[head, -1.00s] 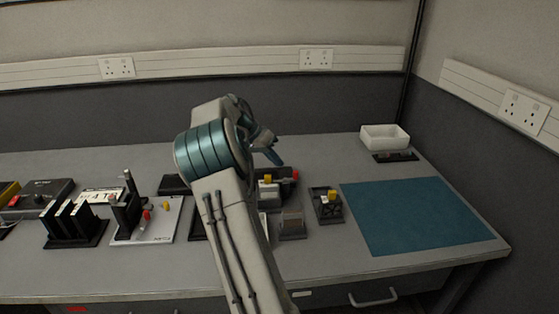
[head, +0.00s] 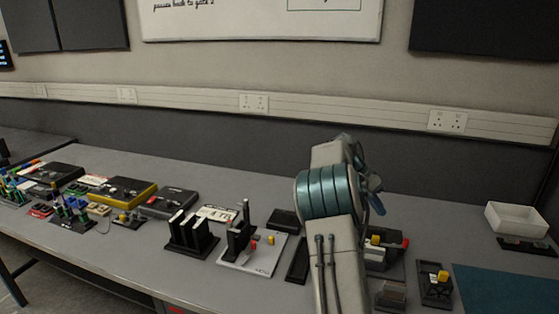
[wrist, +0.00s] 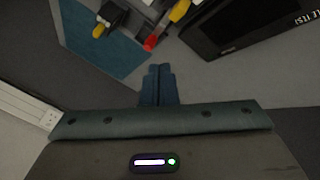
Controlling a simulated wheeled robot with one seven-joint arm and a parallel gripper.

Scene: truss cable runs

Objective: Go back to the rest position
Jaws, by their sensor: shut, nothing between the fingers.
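My gripper shows in the wrist view (wrist: 158,72) with its two blue fingers together and nothing between them. In the head view my arm rises in front of the bench, and its blue gripper end (head: 376,196) is partly hidden behind the arm. The gripper is above the bench, apart from the things on it. In the wrist view a red-tipped part (wrist: 151,43) and a yellow part (wrist: 180,10) lie beyond the fingertips.
The grey bench (head: 340,285) carries several fixtures, including a black slotted rack (head: 190,235) and a white-based stand (head: 250,255). A white bin (head: 516,219) and a blue mat (head: 505,285) are at the right. A wall with a socket rail (head: 330,110) stands behind.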

